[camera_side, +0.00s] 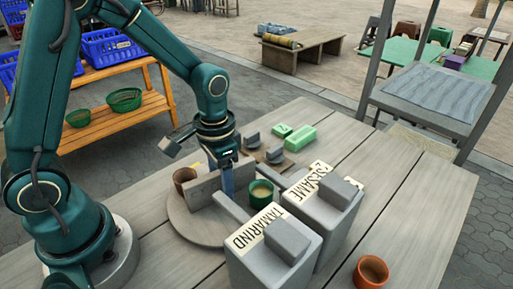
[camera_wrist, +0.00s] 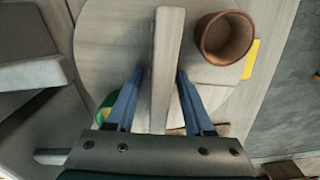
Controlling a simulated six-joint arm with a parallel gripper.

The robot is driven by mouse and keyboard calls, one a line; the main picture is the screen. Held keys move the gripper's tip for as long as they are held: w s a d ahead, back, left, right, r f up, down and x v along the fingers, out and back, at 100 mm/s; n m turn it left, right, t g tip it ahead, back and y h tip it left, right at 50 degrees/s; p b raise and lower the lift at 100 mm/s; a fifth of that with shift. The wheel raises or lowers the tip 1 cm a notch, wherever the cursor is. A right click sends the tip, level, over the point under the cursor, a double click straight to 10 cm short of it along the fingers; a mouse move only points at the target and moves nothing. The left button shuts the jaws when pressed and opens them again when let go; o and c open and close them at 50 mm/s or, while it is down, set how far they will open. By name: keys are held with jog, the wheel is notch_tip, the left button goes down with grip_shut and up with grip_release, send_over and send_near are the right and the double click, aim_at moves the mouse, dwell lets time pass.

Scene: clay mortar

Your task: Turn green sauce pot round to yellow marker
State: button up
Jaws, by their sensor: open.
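The green sauce pot (camera_side: 261,194), with pale sauce in it, stands at the right side of a round grey turntable (camera_side: 200,231). In the wrist view only a bit of the green pot (camera_wrist: 104,110) shows, left of my gripper. An upright grey divider (camera_side: 203,190) crosses the turntable. The yellow marker (camera_wrist: 251,59) lies beside a brown pot (camera_wrist: 224,38) on the other side of the divider. My gripper (camera_wrist: 159,76) is open, with one blue finger on each side of the divider (camera_wrist: 166,55). I cannot tell whether the fingers touch it.
Two grey boxes labelled TAMARIND (camera_side: 270,245) and SESAME (camera_side: 325,208) stand close right of the turntable. Another brown pot (camera_side: 371,272) stands at the front right. Green blocks (camera_side: 301,138) and small grey pieces (camera_side: 274,154) lie behind.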

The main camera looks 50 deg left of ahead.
grip_shut()
jog(key=shift+r, duration=0.1)
dwell(1.2)
